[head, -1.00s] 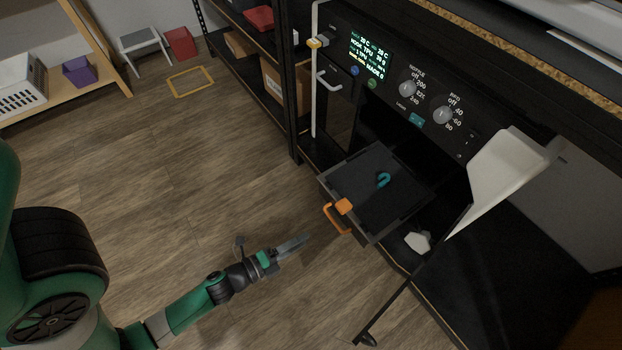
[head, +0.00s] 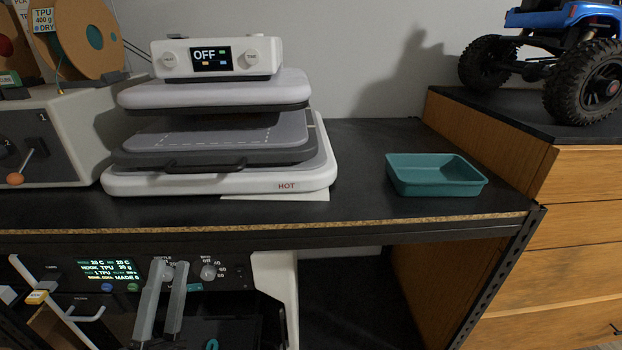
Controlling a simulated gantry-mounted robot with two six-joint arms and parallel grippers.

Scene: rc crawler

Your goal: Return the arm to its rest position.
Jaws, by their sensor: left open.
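My left gripper (head: 170,266) shows at the lower left in the head view, in front of the black printer panel (head: 110,272) under the bench. Its two grey fingers point up and stand apart, with nothing between them. The rest of its arm is out of the frame. A small part of a teal hook (head: 212,344) shows at the bottom edge, below and to the right of the fingers. My right gripper is not in view.
A wooden drawer cabinet (head: 575,205) on the right bears a blue crawler (head: 560,50). The bench's front edge runs above the gripper.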

